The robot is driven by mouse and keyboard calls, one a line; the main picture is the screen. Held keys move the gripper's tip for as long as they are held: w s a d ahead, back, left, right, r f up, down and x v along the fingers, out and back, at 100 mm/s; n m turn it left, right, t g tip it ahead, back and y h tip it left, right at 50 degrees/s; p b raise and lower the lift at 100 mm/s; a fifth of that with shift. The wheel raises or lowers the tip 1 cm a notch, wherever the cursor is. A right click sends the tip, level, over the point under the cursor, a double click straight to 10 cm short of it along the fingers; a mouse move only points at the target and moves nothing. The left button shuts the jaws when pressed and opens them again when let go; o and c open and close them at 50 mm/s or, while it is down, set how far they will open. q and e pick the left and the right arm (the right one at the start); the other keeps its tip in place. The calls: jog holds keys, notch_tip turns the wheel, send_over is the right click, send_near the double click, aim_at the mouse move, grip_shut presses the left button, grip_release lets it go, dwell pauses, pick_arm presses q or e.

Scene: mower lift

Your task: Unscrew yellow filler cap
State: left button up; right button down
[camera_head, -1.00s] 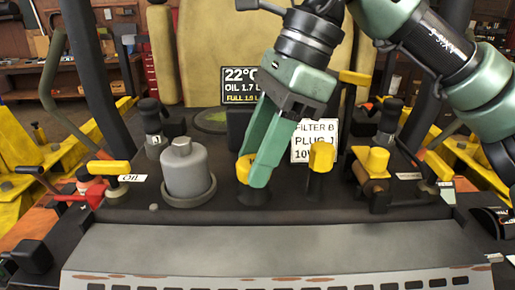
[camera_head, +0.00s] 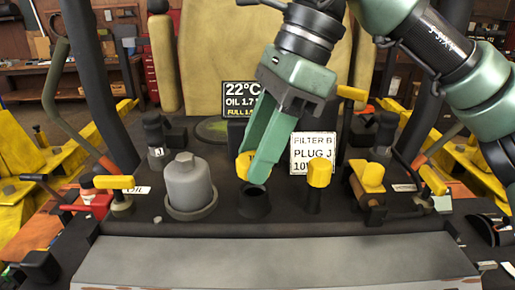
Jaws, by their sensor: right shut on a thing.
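The yellow filler cap (camera_head: 243,165) sits between the fingers of my right gripper (camera_head: 251,168), partly hidden by the nearer green finger. The gripper comes down from the upper right and is shut on the cap. The cap is above a dark filler neck (camera_head: 254,201), whose round open top now shows below the fingers. My left gripper is not in view.
A grey filter canister (camera_head: 189,184) stands left of the neck. A second yellow cap (camera_head: 320,173) on a black post stands to the right, in front of a white sign (camera_head: 313,153). A yellow T-shaped part (camera_head: 370,176) is farther right. A grey panel (camera_head: 270,262) lies in front.

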notch_tip(320, 180, up, 10)
jog(key=p, duration=0.8)
jog(key=shift+p, duration=0.3)
